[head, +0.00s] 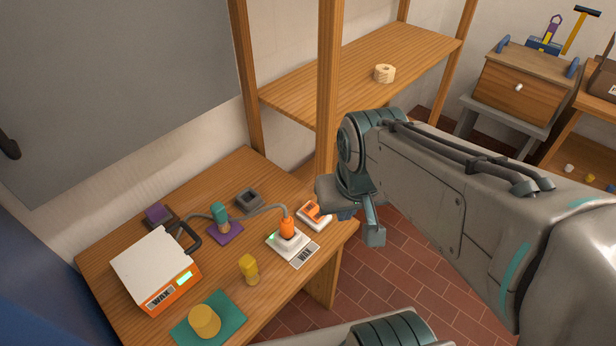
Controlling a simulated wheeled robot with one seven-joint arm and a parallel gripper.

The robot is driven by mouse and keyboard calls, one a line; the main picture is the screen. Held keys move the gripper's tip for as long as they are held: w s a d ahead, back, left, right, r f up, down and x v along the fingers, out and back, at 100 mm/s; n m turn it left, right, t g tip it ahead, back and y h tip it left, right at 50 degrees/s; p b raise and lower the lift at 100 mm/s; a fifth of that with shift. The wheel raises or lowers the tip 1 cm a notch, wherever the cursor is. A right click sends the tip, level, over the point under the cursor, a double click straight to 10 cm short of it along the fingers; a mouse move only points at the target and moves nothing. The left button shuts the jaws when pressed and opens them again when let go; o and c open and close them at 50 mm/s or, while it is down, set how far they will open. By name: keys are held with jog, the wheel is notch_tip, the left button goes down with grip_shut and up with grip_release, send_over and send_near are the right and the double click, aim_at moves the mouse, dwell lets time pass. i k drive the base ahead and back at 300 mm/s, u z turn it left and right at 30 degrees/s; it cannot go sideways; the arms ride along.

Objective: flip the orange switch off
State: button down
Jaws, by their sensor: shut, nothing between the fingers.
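The orange switch (312,212) is an orange rocker in a white housing at the right edge of the wooden table. I cannot tell clearly which way its rocker is tipped. My gripper (374,236) is shut and empty, just right of the switch and beyond the table's right edge in the head view. It looks apart from the switch. My wrist and arm come in from the right and hide part of the gripper.
A white-and-orange wax box (155,270), yellow pieces and a teal mat (222,322) lie further left. A wooden post (327,90) and shelf (350,75) rise behind.

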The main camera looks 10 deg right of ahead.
aim_at(311, 210)
jog(key=u, duration=0.55)
jog(key=k, duration=1.35)
jog(key=z, duration=0.25)
jog(key=i, duration=0.8)
jog(key=z, duration=0.65)
jog(key=i, duration=0.85)
jog(key=u, duration=0.4)
